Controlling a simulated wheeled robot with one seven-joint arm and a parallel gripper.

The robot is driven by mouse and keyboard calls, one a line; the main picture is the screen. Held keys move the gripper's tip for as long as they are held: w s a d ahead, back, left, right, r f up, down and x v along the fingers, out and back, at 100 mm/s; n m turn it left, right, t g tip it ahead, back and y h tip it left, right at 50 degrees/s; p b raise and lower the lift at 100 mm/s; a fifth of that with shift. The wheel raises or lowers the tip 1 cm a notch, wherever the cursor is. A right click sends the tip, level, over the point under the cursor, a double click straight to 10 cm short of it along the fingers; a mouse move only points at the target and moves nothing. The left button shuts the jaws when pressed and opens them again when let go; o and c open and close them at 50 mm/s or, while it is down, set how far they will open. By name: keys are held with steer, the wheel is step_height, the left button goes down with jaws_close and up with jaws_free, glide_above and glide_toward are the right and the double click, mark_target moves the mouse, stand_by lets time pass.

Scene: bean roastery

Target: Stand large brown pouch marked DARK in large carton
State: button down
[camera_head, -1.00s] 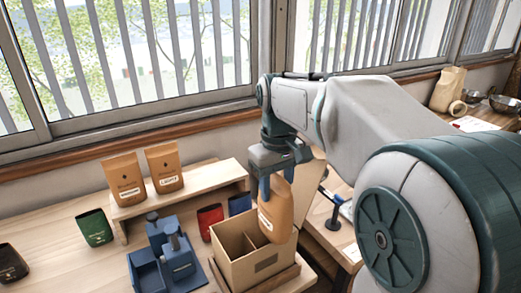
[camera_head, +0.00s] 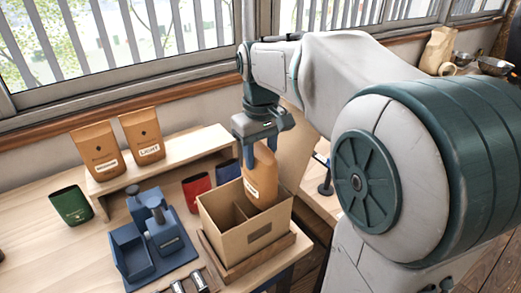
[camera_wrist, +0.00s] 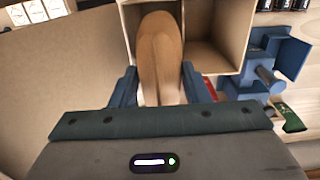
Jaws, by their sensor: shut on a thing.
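My gripper (camera_head: 265,150) is shut on a large brown pouch (camera_head: 262,180), which also shows between the fingers in the wrist view (camera_wrist: 160,58). The pouch hangs upright with its lower part inside the large carton (camera_head: 248,243), in the right-hand compartment as the head view shows it. The carton is open and split by a divider; its other compartment looks empty. The pouch's label is partly visible but cannot be read. Its bottom is hidden by the carton wall, so I cannot tell whether it touches the carton floor.
Two brown pouches, one marked LIGHT (camera_head: 142,137), stand on a wooden riser (camera_head: 170,163). A green pouch (camera_head: 71,205), a red pouch (camera_head: 196,188) and a blue pouch (camera_head: 228,172) stand nearby. A blue fixture (camera_head: 150,245) stands left of the carton. The carton sits on a wooden tray (camera_head: 270,258).

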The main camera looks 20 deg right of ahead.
steer(key=shift+f+b, duration=3.3)
steer(key=shift+f, duration=1.7)
steer(key=shift+c, duration=2)
jaws_free()
step_height(320, 180, up, 7)
steer(key=p, duration=0.6)
